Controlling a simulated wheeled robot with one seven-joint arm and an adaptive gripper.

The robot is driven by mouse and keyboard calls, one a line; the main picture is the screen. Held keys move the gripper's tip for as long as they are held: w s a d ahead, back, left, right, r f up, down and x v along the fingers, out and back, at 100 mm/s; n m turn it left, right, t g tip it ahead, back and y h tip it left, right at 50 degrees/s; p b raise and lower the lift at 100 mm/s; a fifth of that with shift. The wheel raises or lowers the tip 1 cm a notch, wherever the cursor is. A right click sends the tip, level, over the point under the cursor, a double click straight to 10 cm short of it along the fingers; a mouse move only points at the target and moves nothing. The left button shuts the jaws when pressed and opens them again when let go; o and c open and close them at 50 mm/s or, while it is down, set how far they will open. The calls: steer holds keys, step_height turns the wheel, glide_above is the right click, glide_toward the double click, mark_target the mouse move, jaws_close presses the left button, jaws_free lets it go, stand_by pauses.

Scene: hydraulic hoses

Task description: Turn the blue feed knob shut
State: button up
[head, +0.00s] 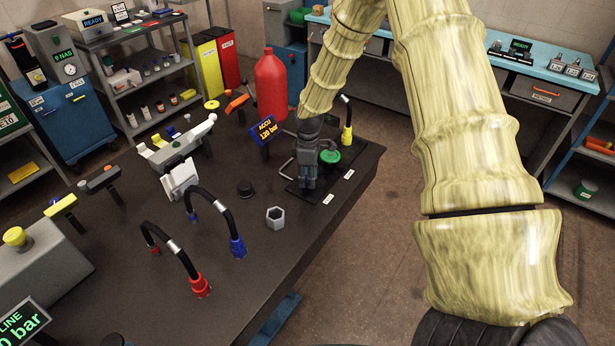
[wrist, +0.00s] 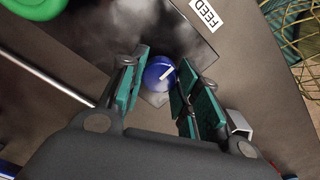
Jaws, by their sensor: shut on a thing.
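The blue feed knob (wrist: 156,71) shows in the wrist view between the two teal-padded fingers of my gripper (wrist: 160,85). It is round and carries a white line slanting across its top. In the head view my gripper (head: 307,178) points down at the bench's right end and hides the knob. The gripper is shut on the knob, though one finger's contact is hard to make out.
A green round handle (head: 329,156) is close beside my gripper. A thin metal bar (wrist: 45,75) runs left of the fingers. A red bottle (head: 270,88) stands behind, and black hoses with red and blue ends (head: 200,285) stand left on the bench (head: 240,300).

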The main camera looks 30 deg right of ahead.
steer(key=shift+d, duration=0.1)
stand_by(0.5)
steer(key=o, duration=1.1)
steer(key=shift+c, duration=0.2)
step_height(320, 180, up, 12)
